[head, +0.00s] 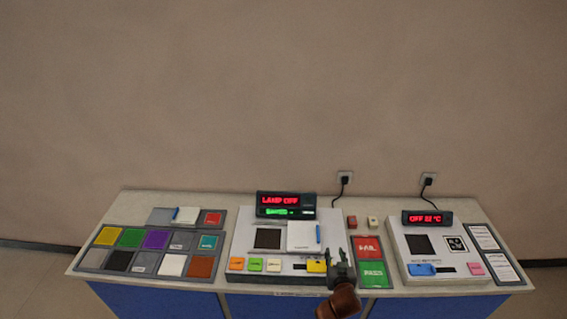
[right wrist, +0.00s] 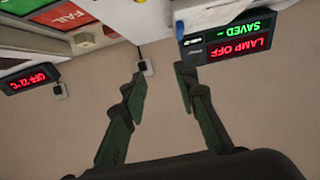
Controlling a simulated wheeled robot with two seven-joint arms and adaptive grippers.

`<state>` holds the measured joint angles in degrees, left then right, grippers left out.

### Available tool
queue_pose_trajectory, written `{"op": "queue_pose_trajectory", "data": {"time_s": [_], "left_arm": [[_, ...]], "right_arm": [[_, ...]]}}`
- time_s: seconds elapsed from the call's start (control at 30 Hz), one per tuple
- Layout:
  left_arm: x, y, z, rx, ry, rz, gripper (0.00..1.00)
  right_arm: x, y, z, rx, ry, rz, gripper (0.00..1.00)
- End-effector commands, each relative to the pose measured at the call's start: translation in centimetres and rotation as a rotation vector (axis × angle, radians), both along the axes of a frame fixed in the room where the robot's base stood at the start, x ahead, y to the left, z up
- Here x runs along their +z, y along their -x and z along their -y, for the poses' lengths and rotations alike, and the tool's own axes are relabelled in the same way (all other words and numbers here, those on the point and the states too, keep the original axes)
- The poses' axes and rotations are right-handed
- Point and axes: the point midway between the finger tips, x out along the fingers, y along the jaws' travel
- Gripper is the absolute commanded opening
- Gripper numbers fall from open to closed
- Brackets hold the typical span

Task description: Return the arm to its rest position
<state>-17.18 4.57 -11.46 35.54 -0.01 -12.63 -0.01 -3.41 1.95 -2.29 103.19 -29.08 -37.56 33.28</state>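My right gripper (head: 340,262) is above the front of the table, right of the middle device, with its orange-brown arm link below it. In the right wrist view the two dark fingers of my right gripper (right wrist: 160,74) stand apart, with only wall between them. The gripper appears empty. My left arm and left gripper are not in view.
The table (head: 340,206) carries a lamp device (head: 241,222) reading LAMP OFF, with buttons along its front. Left is a tray of coloured tiles (head: 101,250). Right are red FAIL (head: 367,247) and green PASS (head: 373,274) pads and a temperature device (head: 400,240).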

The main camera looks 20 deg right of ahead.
Motion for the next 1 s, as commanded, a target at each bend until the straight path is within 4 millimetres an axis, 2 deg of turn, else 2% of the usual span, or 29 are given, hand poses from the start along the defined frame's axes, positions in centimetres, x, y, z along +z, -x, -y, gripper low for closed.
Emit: {"op": "queue_pose_trajectory", "data": {"time_s": [0.07, 0.17, 0.27, 0.4, 0.5, 0.6, 0.8, 1.0], "left_arm": [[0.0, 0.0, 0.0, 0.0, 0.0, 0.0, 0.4], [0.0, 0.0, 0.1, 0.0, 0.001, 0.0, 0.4], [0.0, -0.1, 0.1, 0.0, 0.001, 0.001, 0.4], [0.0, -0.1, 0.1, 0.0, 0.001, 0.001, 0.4], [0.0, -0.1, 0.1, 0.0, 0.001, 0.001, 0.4], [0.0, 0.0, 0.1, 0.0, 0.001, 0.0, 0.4], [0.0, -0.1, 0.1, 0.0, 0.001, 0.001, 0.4], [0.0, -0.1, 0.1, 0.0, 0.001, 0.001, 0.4]], "right_arm": [[-0.2, 0.3, 0.1, -0.002, 0.0, -0.007, 0.28], [-1.1, 2.4, 0.8, -0.014, 0.0, -0.058, 0.28], [-2.9, 7.0, 1.8, -0.027, -0.003, -0.176, 0.28], [-5.4, 15.5, 1.9, 0.003, -0.014, -0.392, 0.28], [-6.3, 19.9, 1.2, 0.044, -0.022, -0.507, 0.28], [-6.8, 23.4, 0.5, 0.084, -0.03, -0.596, 0.28], [-7.0, 29.0, -1.0, 0.166, -0.044, -0.73, 0.28], [-6.7, 33.3, -2.3, 0.242, -0.053, -0.83, 0.28]]}}
